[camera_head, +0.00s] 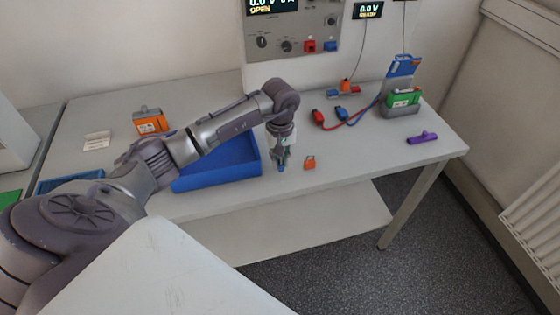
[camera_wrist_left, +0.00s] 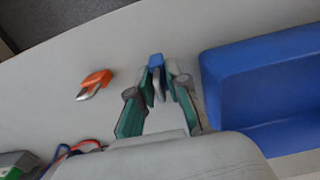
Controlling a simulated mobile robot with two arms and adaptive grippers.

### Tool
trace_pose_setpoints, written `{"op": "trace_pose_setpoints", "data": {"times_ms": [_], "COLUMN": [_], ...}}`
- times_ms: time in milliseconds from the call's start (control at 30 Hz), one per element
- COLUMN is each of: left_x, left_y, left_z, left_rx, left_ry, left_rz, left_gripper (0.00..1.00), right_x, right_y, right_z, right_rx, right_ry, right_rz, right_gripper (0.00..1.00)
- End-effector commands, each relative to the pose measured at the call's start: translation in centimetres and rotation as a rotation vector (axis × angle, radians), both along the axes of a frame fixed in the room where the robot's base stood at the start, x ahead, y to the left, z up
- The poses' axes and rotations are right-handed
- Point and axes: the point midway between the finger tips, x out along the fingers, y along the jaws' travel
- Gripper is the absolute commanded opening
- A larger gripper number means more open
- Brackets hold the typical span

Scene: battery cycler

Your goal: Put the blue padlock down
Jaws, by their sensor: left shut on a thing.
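The blue padlock (camera_wrist_left: 156,61) is between the fingertips of my left gripper (camera_wrist_left: 158,84) in the left wrist view, with its metal shackle pointing back toward the palm. In the head view my left gripper (camera_head: 282,163) points down over the front part of the table, right of the blue tray, and the blue padlock (camera_head: 281,169) shows small at its tips. The gripper is shut on the padlock. Whether the padlock touches the table is hard to tell. My right gripper is not in view.
An orange padlock (camera_head: 309,163) lies just right of my left gripper. The blue tray (camera_head: 216,182) is close on the left. Red and blue leads (camera_head: 350,122), a green battery in a holder (camera_head: 403,98) and a purple object (camera_head: 422,138) lie further right. The table's front edge is near.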

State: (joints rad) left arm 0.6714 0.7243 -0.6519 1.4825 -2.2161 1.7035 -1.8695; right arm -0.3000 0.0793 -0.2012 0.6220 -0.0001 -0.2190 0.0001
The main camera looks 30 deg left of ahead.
Motion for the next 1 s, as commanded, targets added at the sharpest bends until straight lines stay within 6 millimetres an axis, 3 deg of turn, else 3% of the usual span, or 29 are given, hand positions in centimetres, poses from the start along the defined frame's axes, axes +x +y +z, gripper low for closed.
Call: {"op": "trace_pose_setpoints", "data": {"times_ms": [200,567,600,733,1000], "left_x": [0.0,0.0,0.0,0.0,0.0], "left_y": [-0.1,0.0,0.0,0.0,-0.1], "left_z": [-2.2,-2.7,-2.6,-2.6,-2.5], "left_rx": [-0.001,0.001,0.001,0.001,0.000], "left_ry": [0.001,-0.001,-0.001,-0.001,0.000], "left_rz": [0.001,0.000,0.000,0.000,0.000], "left_gripper": [0.00,0.00,0.21,0.41,0.41], "right_x": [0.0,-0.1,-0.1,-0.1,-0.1], "right_y": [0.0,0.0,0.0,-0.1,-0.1], "right_z": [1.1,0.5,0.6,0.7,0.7], "right_rx": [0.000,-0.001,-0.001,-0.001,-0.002], "right_ry": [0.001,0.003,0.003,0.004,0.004], "right_rz": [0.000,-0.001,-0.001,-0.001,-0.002], "right_gripper": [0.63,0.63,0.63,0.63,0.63]}}
